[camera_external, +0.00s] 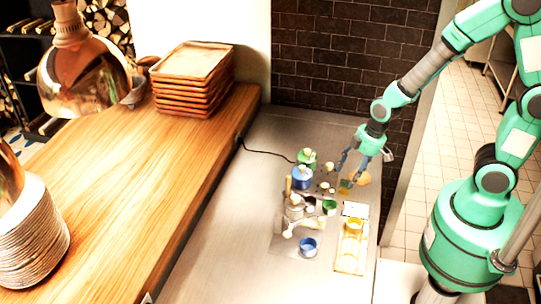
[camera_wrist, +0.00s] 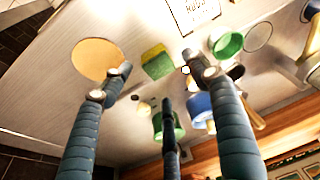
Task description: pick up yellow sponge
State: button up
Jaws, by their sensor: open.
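The yellow sponge with a green face (camera_wrist: 157,62) lies on the steel counter in the wrist view, between and just beyond my fingertips. In the external view the sponge (camera_external: 344,186) is small and partly covered by my fingers. My gripper (camera_external: 349,174) points down over the counter's right part, above the sponge. In the wrist view my gripper (camera_wrist: 157,68) has its fingers spread, with nothing between them. I cannot tell whether a fingertip touches the sponge.
A round orange disc (camera_wrist: 96,59) lies left of the sponge. A green cup (camera_wrist: 226,43) is to its right, with blue and other green containers nearby. A yellow cup on a tray (camera_external: 353,226) stands nearer the front. The counter's left part (camera_external: 232,200) is clear.

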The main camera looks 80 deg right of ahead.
aim_at(346, 183)
jog(key=shift+b+x, duration=0.7)
jog(key=shift+x, duration=1.55)
jog(key=c, duration=0.9)
